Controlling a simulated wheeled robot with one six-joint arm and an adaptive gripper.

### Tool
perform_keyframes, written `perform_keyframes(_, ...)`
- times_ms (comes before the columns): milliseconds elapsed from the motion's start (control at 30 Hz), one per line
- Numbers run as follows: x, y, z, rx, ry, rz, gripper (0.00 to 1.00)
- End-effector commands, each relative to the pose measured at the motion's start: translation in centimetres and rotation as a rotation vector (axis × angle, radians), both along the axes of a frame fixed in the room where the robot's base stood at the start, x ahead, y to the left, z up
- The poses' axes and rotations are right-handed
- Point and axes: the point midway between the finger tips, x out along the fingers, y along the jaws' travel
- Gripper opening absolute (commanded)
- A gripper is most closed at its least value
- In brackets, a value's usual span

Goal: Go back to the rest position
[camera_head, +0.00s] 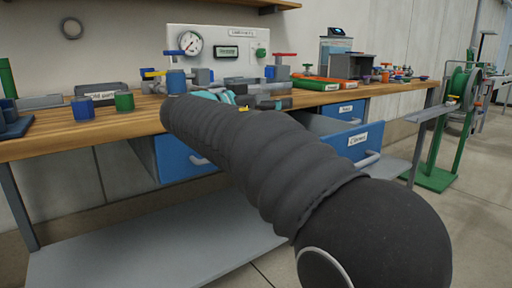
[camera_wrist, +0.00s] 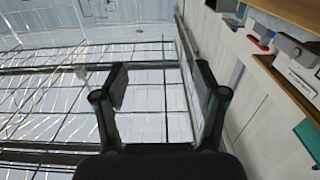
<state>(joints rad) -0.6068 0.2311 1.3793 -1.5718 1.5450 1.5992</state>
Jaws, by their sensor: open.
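My arm in its black ribbed sleeve reaches across the head view toward the workbench (camera_head: 60,145). My gripper (camera_wrist: 160,95) shows in the wrist view with its two dark fingers spread wide apart and nothing between them. It points toward a glazed, gridded structure on the left and a pale wall on the right. In the head view the gripper is mostly hidden behind the sleeve, with only teal parts showing near the bench fittings.
A blue drawer (camera_head: 352,141) stands pulled out at the right, and another blue drawer (camera_head: 172,160) juts out at the left. A gauge panel (camera_head: 216,52) stands behind. Blue (camera_head: 82,108) and green (camera_head: 124,102) cylinders stand at the left. A green hose reel (camera_head: 459,87) is far right.

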Motion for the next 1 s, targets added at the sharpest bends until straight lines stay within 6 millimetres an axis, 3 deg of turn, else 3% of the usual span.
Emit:
perform_keyframes(200,0.5,-0.2,-0.2,-0.065,0.105,0.015,0.71)
perform_keyframes(367,1.1,0.2,-1.7,-0.1,0.233,0.053,0.71)
perform_keyframes(467,1.4,0.8,-3.9,-0.125,0.35,0.093,0.71)
perform_keyframes(667,1.1,2.0,-11.0,-0.172,0.678,0.227,0.71)
perform_keyframes(767,-0.8,1.7,-15.3,-0.175,0.896,0.341,0.71)
perform_keyframes(900,-5.7,-0.3,-20.2,-0.127,1.163,0.526,0.71)
perform_keyframes(1000,-9.8,-2.0,-22.6,-0.059,1.282,0.659,0.71)
